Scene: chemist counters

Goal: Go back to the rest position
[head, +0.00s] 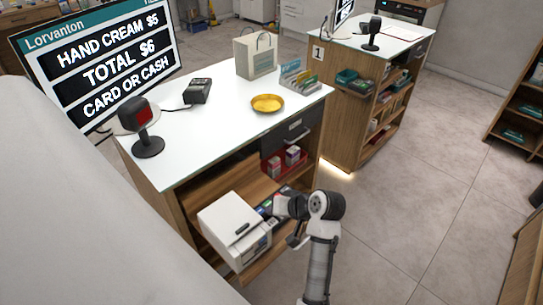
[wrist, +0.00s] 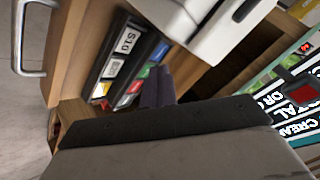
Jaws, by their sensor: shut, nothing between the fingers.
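My gripper (head: 272,207) is at the lower shelf of the near counter in the head view, beside the white printer. In the wrist view, its dark fingers (wrist: 157,86) are together with nothing held between them. They are close to a black cash tray (wrist: 122,62) with a "$10" label and coloured slots. The tray (head: 266,206) is partly hidden by my arm in the head view. I cannot tell whether the fingers touch it.
The white printer (head: 234,228) stands left of my gripper. A red bin with small boxes (head: 292,156) is just behind. Above are the white countertop (head: 215,125), yellow dish (head: 267,103), card reader (head: 198,91) and scanner (head: 146,130). Open floor (head: 420,190) lies to the right.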

